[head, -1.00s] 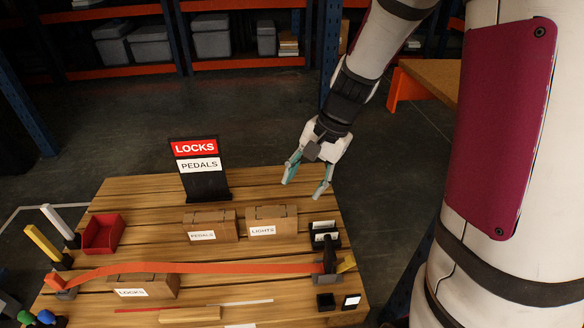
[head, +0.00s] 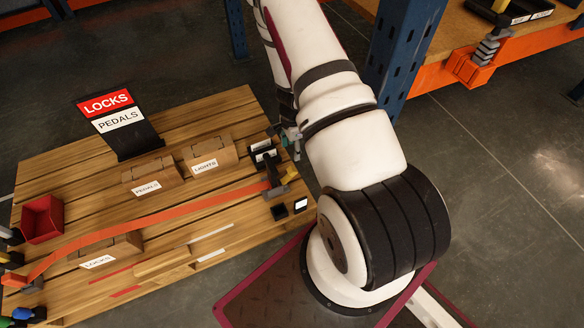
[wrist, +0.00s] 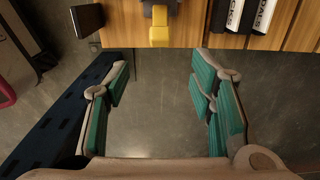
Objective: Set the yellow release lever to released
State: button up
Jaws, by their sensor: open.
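The yellow release lever (head: 291,173) sticks out from the dark buckle (head: 270,172) at the right end of the orange strap (head: 150,215), by the right edge of the wooden deck. In the wrist view the yellow lever (wrist: 159,32) shows at the top centre, pointing toward me over the deck's edge. My gripper (wrist: 160,85) is open and empty, its teal-padded fingers wide apart over the floor. The lever lies ahead of the fingertips, roughly between them in the picture, and is apart from them. In the head view my arm hides most of my gripper (head: 290,140).
Black label holders (wrist: 246,15) stand right of the lever in the wrist view, and a dark box (wrist: 88,17) left of it. Cardboard boxes (head: 150,176) and a sign (head: 118,120) stand on the deck. A blue rack post (head: 405,50) rises behind my arm.

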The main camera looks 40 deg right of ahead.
aim_at(292, 169)
notch_tip(292, 169, down, 13)
jog(key=b, duration=0.5)
jog(key=shift+f, duration=0.2)
jog(key=shift+a, duration=0.1)
grip_shut()
